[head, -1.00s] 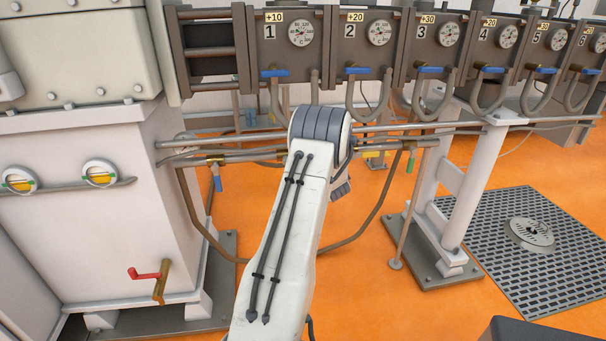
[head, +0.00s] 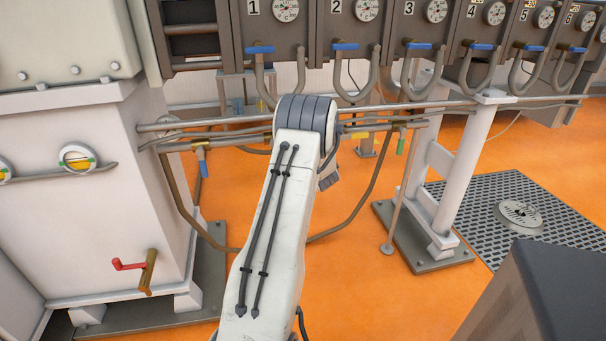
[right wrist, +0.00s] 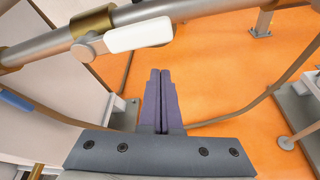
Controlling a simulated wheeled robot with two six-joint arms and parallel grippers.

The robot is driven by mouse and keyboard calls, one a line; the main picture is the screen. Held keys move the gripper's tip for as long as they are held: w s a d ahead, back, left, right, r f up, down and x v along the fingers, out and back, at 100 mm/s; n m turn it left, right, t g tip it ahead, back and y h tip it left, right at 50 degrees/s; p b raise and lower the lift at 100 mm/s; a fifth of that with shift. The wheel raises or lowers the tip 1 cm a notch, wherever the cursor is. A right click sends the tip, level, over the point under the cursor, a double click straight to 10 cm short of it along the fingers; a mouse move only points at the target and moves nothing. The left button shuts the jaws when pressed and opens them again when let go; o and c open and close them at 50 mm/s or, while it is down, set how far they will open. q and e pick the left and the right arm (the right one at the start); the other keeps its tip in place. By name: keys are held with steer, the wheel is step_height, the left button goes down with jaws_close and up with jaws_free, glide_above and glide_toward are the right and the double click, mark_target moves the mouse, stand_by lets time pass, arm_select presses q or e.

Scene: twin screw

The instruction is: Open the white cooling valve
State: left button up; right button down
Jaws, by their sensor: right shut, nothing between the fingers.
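The white cooling valve shows in the right wrist view as a white lever handle (right wrist: 138,36), on a brass-collared fitting on a grey pipe. The handle lies roughly along the pipe. My right gripper (right wrist: 160,74) is shut and empty, its fingertips below the handle in that picture and apart from it. In the head view my right arm reaches up the middle to the pipes and hides the white handle and the fingertips. My left gripper is in neither current view.
Blue (head: 202,167), yellow (head: 361,136) and green (head: 400,146) handles sit on nearby pipes. A red crank (head: 128,265) is on the left cabinet. Numbered units with blue levers (head: 345,46) line the back. A dark block (head: 550,285) fills the lower right. Orange floor lies between.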

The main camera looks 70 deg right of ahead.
arm_select(q)
steer(key=shift+r+p, duration=0.3)
steer(key=shift+p, duration=0.65)
arm_select(e)
steer(key=v, duration=0.9)
steer(key=shift+w+a+f, duration=0.15)
steer(key=shift+a, duration=0.5)
steer(key=shift+w, duration=0.1)
